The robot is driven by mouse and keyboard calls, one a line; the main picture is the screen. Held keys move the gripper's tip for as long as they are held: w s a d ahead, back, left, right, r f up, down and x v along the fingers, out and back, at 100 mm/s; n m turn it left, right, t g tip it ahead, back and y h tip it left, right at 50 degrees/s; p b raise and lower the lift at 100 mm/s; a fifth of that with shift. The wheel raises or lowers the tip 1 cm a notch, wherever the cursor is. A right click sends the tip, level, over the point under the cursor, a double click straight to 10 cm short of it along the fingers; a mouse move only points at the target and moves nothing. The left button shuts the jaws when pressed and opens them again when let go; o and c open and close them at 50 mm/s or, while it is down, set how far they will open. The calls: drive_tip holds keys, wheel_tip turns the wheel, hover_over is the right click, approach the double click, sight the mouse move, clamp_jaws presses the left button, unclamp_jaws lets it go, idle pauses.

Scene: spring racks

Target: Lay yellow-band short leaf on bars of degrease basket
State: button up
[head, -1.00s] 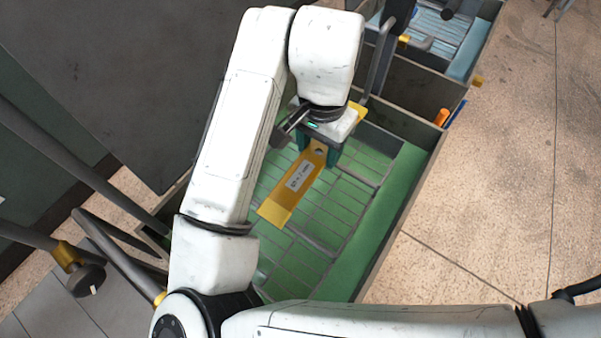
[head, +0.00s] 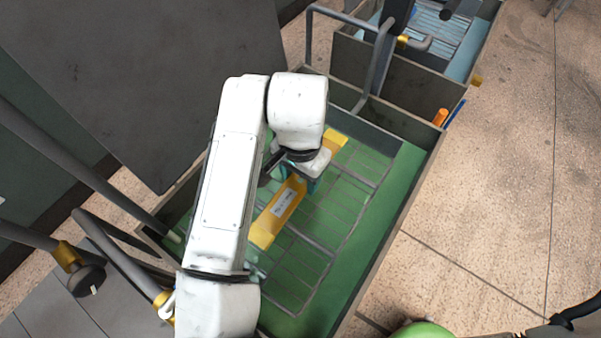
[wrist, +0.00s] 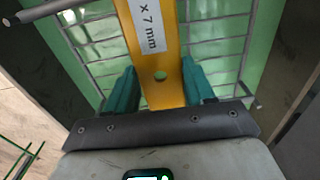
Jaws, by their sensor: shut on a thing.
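The yellow-band short leaf (head: 268,226) is a flat yellow strip with a white label. My gripper (head: 296,184) is shut on it near its middle, and part of the leaf shows beyond the gripper at the upper right. In the wrist view the leaf (wrist: 158,60) runs between the two teal fingers of my gripper (wrist: 160,88), with a hole near them. The degrease basket (head: 335,245) is a wire grid in a green-lined tank. The leaf is over its bars; I cannot tell whether it touches them.
The tank's grey wall (head: 408,206) surrounds the basket. A grey bent pipe (head: 375,60) rises at the tank's far end. Another tank with blue liquid (head: 450,40) stands beyond. An orange object (head: 440,116) sits at the tank's corner. Open floor lies to the right.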

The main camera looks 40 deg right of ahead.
sight(301, 180)
drive_tip(key=shift+f+b, duration=0.35)
drive_tip(key=shift+f, duration=0.05)
drive_tip(key=o, duration=1.4)
wheel_tip(301, 180, up, 13)
drive_tip(key=shift+p, duration=0.4)
